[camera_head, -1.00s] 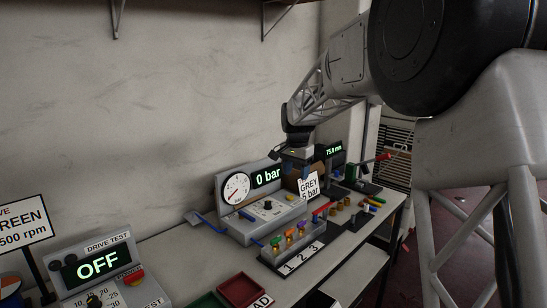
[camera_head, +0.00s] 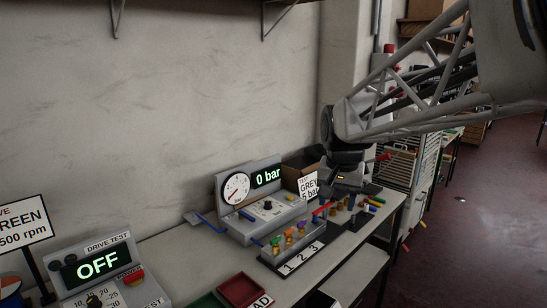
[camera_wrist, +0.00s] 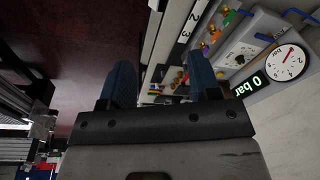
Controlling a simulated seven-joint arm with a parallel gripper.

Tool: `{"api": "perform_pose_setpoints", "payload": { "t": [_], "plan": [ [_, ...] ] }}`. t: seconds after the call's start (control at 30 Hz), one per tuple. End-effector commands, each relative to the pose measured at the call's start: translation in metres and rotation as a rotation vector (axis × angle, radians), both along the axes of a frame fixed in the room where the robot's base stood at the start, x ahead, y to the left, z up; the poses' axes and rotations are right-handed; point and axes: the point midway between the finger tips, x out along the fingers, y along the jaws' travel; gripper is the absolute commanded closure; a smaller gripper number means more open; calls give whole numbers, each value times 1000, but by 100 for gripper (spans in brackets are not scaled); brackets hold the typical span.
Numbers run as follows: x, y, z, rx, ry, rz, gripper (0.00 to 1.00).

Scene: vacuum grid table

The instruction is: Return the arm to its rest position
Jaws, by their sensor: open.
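My gripper (camera_head: 338,199) hangs over the right end of the bench in the head view, above the loose small parts. In the wrist view its two blue fingers (camera_wrist: 165,85) stand apart with nothing between them, so it is open and empty. The arm reaches in from the upper right. The grey pressure box (camera_head: 265,215) with a round gauge and a "0 bar" display stands left of my gripper. The box also shows in the wrist view (camera_wrist: 240,50), at the upper right.
A numbered rack (camera_head: 290,245) with several coloured fittings sits in front of the box. A "GREY 5 bar" sign (camera_head: 308,186) stands close behind my gripper. A red tray (camera_head: 241,289) and a drive test box (camera_head: 97,265) reading OFF are at left. Floor at right is open.

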Motion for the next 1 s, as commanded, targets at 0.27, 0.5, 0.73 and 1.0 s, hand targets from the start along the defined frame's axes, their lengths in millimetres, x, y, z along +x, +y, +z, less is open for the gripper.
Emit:
{"api": "perform_pose_setpoints", "payload": {
  "t": [0.27,0.5,0.73,1.0],
  "plan": [
    [-76,-14,-9,-15,-26,82,43],
    [-139,-24,-25,-29,-44,153,43],
    [-197,-31,-47,-46,-64,222,43],
    [-250,-37,-72,-63,-79,287,43]
  ]
}}
